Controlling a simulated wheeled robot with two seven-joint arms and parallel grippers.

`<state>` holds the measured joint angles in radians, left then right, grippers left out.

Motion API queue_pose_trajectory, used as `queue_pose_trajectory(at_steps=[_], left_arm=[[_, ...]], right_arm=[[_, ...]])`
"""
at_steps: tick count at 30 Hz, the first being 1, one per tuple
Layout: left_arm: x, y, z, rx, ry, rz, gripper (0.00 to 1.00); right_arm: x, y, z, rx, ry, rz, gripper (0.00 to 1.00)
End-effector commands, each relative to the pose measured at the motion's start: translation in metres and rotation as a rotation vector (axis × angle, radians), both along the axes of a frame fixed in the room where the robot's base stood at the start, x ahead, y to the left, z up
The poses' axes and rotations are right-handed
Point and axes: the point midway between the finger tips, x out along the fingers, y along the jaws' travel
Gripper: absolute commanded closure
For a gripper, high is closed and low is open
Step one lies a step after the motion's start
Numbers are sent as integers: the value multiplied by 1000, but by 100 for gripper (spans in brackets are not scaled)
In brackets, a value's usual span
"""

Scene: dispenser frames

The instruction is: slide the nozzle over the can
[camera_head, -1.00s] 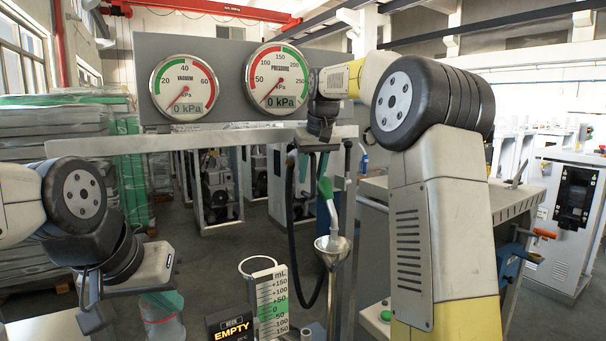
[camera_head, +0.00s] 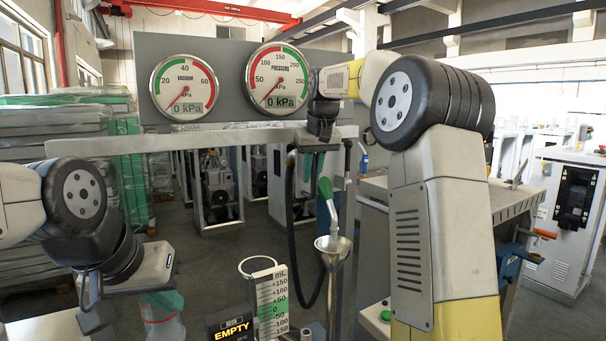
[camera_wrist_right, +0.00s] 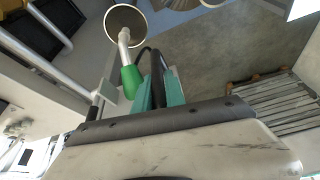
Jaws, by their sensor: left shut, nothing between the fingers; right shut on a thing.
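The nozzle is a green grip (camera_head: 326,188) with a pale metal spout (camera_head: 333,216) that points down at a metal funnel (camera_head: 333,246). In the right wrist view the green grip (camera_wrist_right: 131,82) is beside my fingers. My right gripper (camera_head: 308,165) has teal fingers just above and left of the grip. In the right wrist view my right gripper (camera_wrist_right: 160,90) is shut on a dark bar (camera_wrist_right: 157,75). The can seems to be the vessel with a round rim (camera_head: 258,266), left of the funnel, behind a mL scale. My left gripper (camera_head: 162,302) is at lower left, shut and empty.
A black hose (camera_head: 290,200) hangs and loops near the funnel. An EMPTY display (camera_head: 232,328) and the scale plate (camera_head: 270,302) stand before the can. Two gauges (camera_head: 183,88) above read 0 kPa. A workbench (camera_head: 515,198) stands at right.

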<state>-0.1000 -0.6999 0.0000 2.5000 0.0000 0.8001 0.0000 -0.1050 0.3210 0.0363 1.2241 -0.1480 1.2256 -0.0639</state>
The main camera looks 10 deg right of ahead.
Motion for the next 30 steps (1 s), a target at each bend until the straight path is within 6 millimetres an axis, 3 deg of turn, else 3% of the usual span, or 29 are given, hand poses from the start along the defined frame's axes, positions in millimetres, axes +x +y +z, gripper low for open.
queue_pose_trajectory(at_steps=[24,30], left_arm=[[0,0,0,0,0,0,100],[0,0,0,0,0,0,100]], right_arm=[[0,0,1,0,-1,-3,100],[-8,17,1,1,0,3,100]])
